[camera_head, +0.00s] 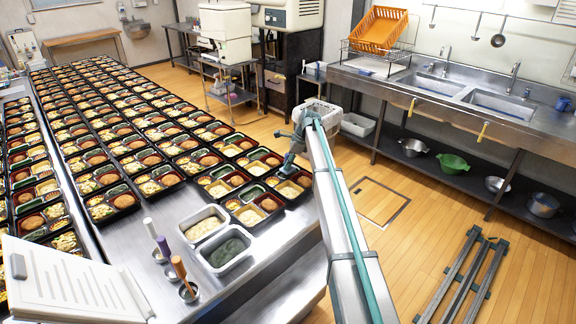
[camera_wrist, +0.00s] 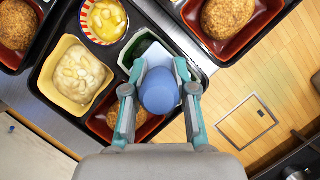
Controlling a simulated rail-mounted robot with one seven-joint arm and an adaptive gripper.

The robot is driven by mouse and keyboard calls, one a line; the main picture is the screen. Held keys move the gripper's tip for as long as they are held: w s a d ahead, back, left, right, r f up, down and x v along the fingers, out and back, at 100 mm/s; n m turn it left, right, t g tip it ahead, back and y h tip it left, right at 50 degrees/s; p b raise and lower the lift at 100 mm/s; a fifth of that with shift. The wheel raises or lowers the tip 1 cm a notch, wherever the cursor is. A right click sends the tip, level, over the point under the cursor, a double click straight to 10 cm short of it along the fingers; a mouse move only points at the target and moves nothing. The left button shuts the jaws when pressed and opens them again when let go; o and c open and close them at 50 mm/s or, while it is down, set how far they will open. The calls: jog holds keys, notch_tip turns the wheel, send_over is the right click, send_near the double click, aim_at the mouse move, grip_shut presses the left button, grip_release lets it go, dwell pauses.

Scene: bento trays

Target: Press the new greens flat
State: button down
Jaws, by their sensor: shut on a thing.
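My gripper (camera_wrist: 158,80) is shut on a blue-handled tool (camera_wrist: 160,95). The tool points down into a black bento tray (camera_wrist: 197,78), and a pale flat part shows beyond its handle. A little dark green (camera_wrist: 136,48) shows beside that part, but the greens under the tool are mostly hidden. I cannot tell whether the tool touches them. The tray also holds pale mash (camera_wrist: 78,73), a yellow filling in a cup (camera_wrist: 104,20) and a browned patty partly behind my finger. In the head view my gripper (camera_head: 290,165) is over a tray at the counter's right edge.
Many filled bento trays (camera_head: 100,130) cover the counter in rows. Tubs of mash (camera_head: 205,228) and dark greens (camera_head: 228,250) stand at the near edge. Handled tools (camera_head: 180,268) stand in metal cups left of them. The floor lies to the right, with a sink unit (camera_head: 440,92) beyond.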

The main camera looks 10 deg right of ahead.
aim_at(286, 154)
jog(key=shift+r+p, duration=1.5)
jog(key=shift+r, duration=1.8)
jog(key=shift+d+f+b, duration=0.1)
jog(key=shift+f+b, duration=0.1)
jog(key=shift+b, duration=0.1)
